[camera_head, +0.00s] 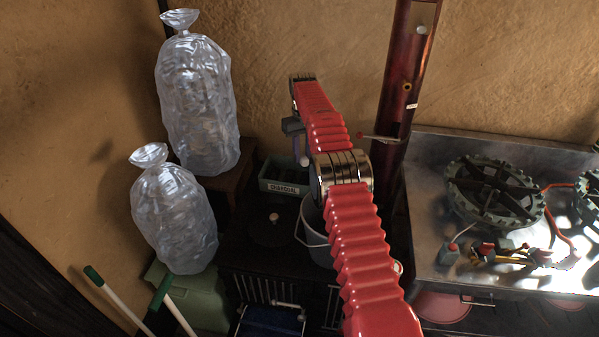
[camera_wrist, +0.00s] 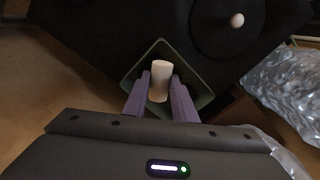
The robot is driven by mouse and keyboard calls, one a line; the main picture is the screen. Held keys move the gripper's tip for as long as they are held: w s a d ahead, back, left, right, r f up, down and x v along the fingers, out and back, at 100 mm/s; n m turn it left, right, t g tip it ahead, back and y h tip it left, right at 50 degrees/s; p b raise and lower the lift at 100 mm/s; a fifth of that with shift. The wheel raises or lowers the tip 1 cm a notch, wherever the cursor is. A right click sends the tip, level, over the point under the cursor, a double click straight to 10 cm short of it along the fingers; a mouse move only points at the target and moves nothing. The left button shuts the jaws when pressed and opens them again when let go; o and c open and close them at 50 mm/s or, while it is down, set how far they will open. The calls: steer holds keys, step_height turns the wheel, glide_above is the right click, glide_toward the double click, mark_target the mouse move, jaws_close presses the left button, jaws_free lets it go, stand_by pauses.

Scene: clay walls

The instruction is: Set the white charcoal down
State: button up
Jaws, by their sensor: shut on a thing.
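The white charcoal (camera_wrist: 160,82) is a short pale cylinder, held between the purple fingers of my gripper (camera_wrist: 160,77) in the wrist view. A green box (camera_wrist: 202,101) is behind and below it in that view; the gap between them cannot be told. In the head view the box, labelled CHARCOAL (camera_head: 284,189), stands on the dark surface, with dark contents. My gripper (camera_head: 303,158) shows there just above the box's right side, partly hidden by my red arm.
A round lid with a pale knob (camera_head: 272,217) and a grey bucket (camera_head: 313,240) stand near the box. Two clear bags (camera_head: 197,100) (camera_head: 172,220) are at left. A dark red pipe (camera_head: 396,110) rises behind. A metal counter (camera_head: 425,220) with burners is at right.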

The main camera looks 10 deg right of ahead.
mark_target(302, 155)
steer(key=shift+f, duration=1.75)
steer(key=shift+f, duration=1.9)
steer(key=shift+f, duration=0.6)
steer(key=o, duration=1)
steer(key=shift+o, duration=0.2)
steer(key=shift+r, duration=6.65)
steer(key=shift+r, duration=0.1)
